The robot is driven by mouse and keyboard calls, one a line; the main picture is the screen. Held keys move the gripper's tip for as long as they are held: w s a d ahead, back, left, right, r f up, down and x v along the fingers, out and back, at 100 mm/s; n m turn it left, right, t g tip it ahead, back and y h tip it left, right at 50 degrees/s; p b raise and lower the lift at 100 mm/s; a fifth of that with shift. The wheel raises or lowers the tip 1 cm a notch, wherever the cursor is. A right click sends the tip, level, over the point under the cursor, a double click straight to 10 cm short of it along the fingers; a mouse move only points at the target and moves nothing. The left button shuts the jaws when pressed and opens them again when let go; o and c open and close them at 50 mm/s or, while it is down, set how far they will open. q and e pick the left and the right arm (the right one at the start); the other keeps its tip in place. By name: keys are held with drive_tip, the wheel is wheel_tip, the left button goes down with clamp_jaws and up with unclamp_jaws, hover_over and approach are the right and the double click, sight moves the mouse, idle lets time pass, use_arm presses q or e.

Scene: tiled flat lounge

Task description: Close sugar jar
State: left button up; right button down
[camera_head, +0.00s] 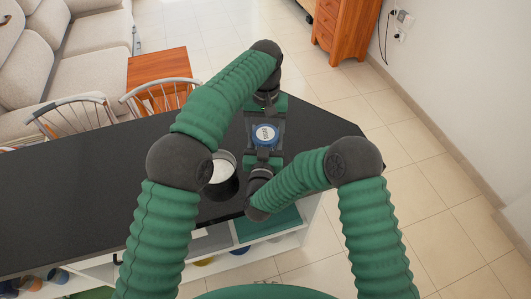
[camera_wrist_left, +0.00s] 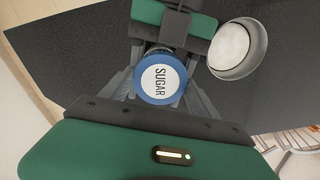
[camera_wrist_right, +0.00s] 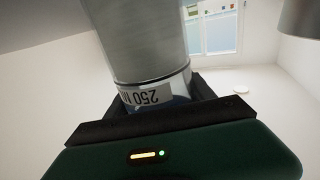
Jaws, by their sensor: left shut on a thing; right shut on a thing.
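The blue sugar lid (camera_head: 265,134) with its round white label sits between my two grippers over the black counter. In the left wrist view the lid (camera_wrist_left: 157,82) reads SUGAR, with my left gripper (camera_wrist_left: 157,70) shut around it. My right gripper (camera_head: 264,152) comes from the near side, opposite the left one. In the right wrist view it is shut on the sugar jar (camera_wrist_right: 135,35), a metallic cylinder with a clear band and a 250 label. A little blue shows behind that band. Whether the lid is fully seated is hidden.
An open metal canister (camera_head: 224,180) with white contents stands just left of the grippers on the black counter (camera_head: 90,180). The counter is clear further left. Its right edge is close to the grippers. Chairs (camera_head: 72,118) and a small wooden table (camera_head: 158,66) stand beyond.

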use_arm(q)
drive_tip(key=o, duration=1.6)
wheel_tip(320, 180, up, 7)
drive_tip(key=shift+w+r, duration=0.1)
drive_tip(key=shift+r, duration=0.1)
use_arm(e)
drive_tip(key=shift+c, duration=1.4)
unclamp_jaws()
use_arm(q)
drive_tip(key=shift+f+b, duration=0.8)
use_arm(e)
drive_tip(key=s+a, duration=0.1)
drive_tip(key=s, duration=1.5)
drive_tip(key=shift+s+a, duration=0.25)
drive_tip(key=shift+s, duration=0.1)
